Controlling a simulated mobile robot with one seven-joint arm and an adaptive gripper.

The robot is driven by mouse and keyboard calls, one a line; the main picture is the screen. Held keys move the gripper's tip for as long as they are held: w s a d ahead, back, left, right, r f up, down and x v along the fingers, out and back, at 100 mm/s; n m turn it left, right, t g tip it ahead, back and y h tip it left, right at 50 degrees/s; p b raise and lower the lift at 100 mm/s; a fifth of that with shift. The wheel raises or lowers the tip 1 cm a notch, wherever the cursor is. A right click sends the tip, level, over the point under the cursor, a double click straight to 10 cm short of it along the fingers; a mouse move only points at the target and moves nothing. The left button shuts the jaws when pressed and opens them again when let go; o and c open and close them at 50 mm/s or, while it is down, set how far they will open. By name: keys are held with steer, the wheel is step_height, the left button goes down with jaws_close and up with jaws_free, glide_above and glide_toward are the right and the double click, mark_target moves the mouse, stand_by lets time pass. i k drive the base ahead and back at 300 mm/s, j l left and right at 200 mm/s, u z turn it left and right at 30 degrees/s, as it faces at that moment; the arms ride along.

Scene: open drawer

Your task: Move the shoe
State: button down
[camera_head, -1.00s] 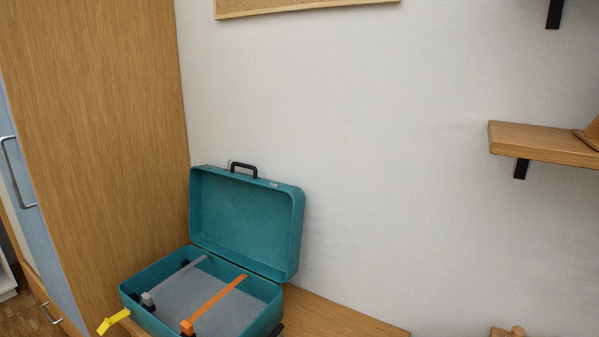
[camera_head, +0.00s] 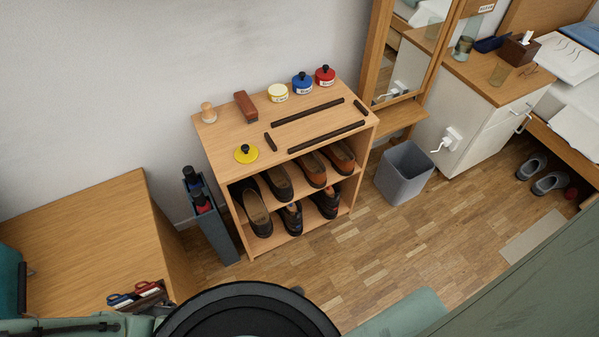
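Several shoes sit in an open wooden shoe rack (camera_head: 290,158) in the middle of the head view. A dark shoe with a tan inside (camera_head: 257,215) is at the left. A dark brown shoe (camera_head: 277,183) and two brown-orange shoes (camera_head: 312,170) (camera_head: 340,157) stand on the upper level. Two black shoes (camera_head: 291,218) (camera_head: 326,203) are below them. Two grey shoes (camera_head: 532,166) (camera_head: 550,183) lie on the floor at the right. I cannot tell which shoe the task names. My gripper is not in view.
The rack top holds polish tins (camera_head: 302,83), a brush (camera_head: 246,106) and dark strips marking a rectangle. A grey bin (camera_head: 404,172) stands right of the rack, a narrow dark holder (camera_head: 211,220) left of it. A wooden table (camera_head: 85,235) is at left. Floor in front is mostly clear.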

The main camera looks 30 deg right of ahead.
mark_target(246, 192)
steer(key=z, duration=0.3)
steer(key=l+u, duration=0.2)
steer(key=u, duration=0.25)
steer(key=l+u, duration=0.2)
steer(key=u, duration=0.25)
steer(key=k+l+u, duration=0.1)
steer(key=u, duration=0.35)
steer(key=l, duration=0.05)
